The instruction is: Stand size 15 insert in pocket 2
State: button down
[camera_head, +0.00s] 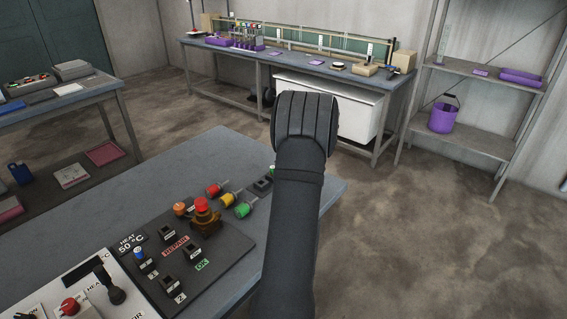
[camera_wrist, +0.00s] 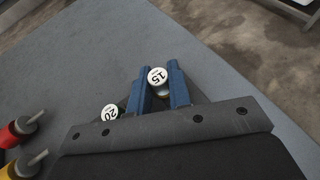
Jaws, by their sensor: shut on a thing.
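In the wrist view my gripper (camera_wrist: 161,70) has its two blue fingers on either side of a small round insert (camera_wrist: 158,77), and is shut on it. Its white top reads 15. Another round white top marked 20 (camera_wrist: 110,111) shows just left of the fingers, partly hidden by the gripper body. In the head view my arm hides the gripper and the held insert. A black panel (camera_head: 222,262) on the near table carries several small black blocks; one block (camera_head: 168,284) has the label 2 beside it. Its inside is too small to make out.
A control box (camera_head: 85,295) sits front left.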

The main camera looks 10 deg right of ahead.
jog(key=shift+r, duration=2.2)
jog(key=s, duration=0.3)
jog(key=s+a, duration=0.1)
jog(key=s, duration=0.5)
jog(key=shift+s+a+f, duration=0.2)
jog(key=shift+s+f, duration=0.05)
jog(key=shift+s, duration=0.1)
jog(key=shift+y, duration=0.3)
jog(key=s, duration=0.1)
jog(key=s+a, duration=0.1)
jog(key=s, duration=0.1)
jog(key=s+a, duration=0.1)
jog(key=s, duration=0.1)
jog(key=shift+s+a+r, duration=0.2)
jog(key=shift+a+r, duration=0.05)
jog(key=shift+r, duration=0.05)
jog(key=s+a+r+n+g+y, duration=0.2)
jog(key=s+a+r+n+y, duration=0.1)
jog(key=s+a, duration=0.5)
jog(key=s+a+r+n+g+y, duration=0.2)
jog(key=s+a+r+n+y, duration=0.3)
jog(key=a, duration=0.6)
jog(key=n+g, duration=0.4)
jog(key=g, duration=0.2)
send_over(170, 284)
jog(key=w, duration=0.1)
jog(key=f, duration=0.1)
jog(key=shift+a+f, duration=0.2)
jog(key=shift+f, duration=3.2)
